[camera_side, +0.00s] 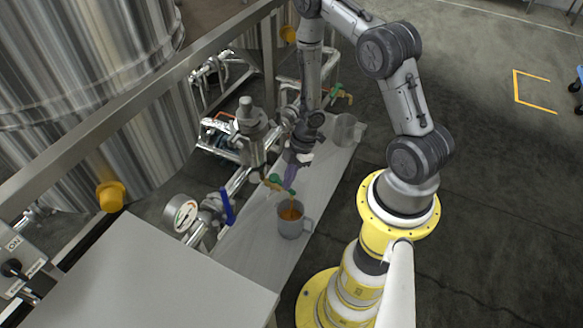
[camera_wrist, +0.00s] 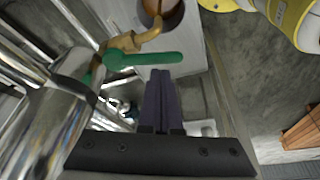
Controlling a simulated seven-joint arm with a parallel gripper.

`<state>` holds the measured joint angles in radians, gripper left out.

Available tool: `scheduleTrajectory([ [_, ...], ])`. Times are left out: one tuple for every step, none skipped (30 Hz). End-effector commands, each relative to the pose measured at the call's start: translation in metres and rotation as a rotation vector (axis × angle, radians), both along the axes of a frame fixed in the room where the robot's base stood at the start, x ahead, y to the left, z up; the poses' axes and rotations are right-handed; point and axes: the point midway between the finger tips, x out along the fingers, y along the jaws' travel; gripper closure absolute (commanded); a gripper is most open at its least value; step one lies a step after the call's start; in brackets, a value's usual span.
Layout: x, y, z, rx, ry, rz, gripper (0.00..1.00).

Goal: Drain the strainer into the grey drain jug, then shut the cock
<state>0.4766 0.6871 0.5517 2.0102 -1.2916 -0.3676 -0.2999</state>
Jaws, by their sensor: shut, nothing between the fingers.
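The strainer (camera_side: 253,140) is a metal body on the pipe line. Its brass drain cock (camera_wrist: 128,42) has a green lever (camera_wrist: 145,58), which also shows in the side view (camera_side: 283,187). The grey drain jug (camera_side: 292,226) stands upright on the bench under the cock's outlet, with orange-brown liquid in it. In the wrist view a thin brownish stream runs from the outlet into the jug (camera_wrist: 190,32). My gripper (camera_wrist: 160,76) is shut and empty, its purple fingers close beside the green lever. Whether they touch it I cannot tell.
A blue-handled valve (camera_side: 227,206) and a pressure gauge (camera_side: 181,214) sit on the pipe to the left. A pale container (camera_side: 347,130) stands at the bench's far end. Large tanks and a rail line the left side. The bench right of the jug is narrow.

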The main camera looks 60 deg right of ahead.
Motion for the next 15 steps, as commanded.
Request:
scheduleTrajectory([
  [0.0,-0.004,0.009,-0.003,-0.004,-0.002,1.0],
  [0.0,-0.006,0.014,-0.003,-0.004,-0.001,1.0],
  [-0.001,-0.008,0.021,-0.002,-0.004,-0.002,1.0],
  [-0.002,-0.01,0.026,-0.002,-0.004,-0.001,1.0],
  [-0.002,-0.012,0.031,-0.002,-0.004,-0.001,1.0],
  [-0.003,-0.014,0.037,-0.002,-0.005,0.0,1.0],
  [-0.003,-0.015,0.042,-0.002,-0.005,0.0,1.0],
  [-0.004,-0.016,0.046,-0.001,-0.004,0.0,1.0],
  [-0.005,-0.019,0.051,-0.002,-0.005,0.0,1.0],
  [-0.006,-0.02,0.055,-0.002,-0.004,0.0,1.0],
  [-0.006,-0.021,0.059,-0.003,-0.003,0.0,1.0],
  [-0.006,-0.022,0.063,-0.002,-0.004,0.0,1.0],
  [-0.006,-0.023,0.065,-0.001,-0.004,0.001,1.0],
  [-0.006,-0.024,0.068,-0.001,-0.005,0.001,1.0],
  [-0.007,-0.025,0.071,-0.001,-0.003,0.0,1.0],
])
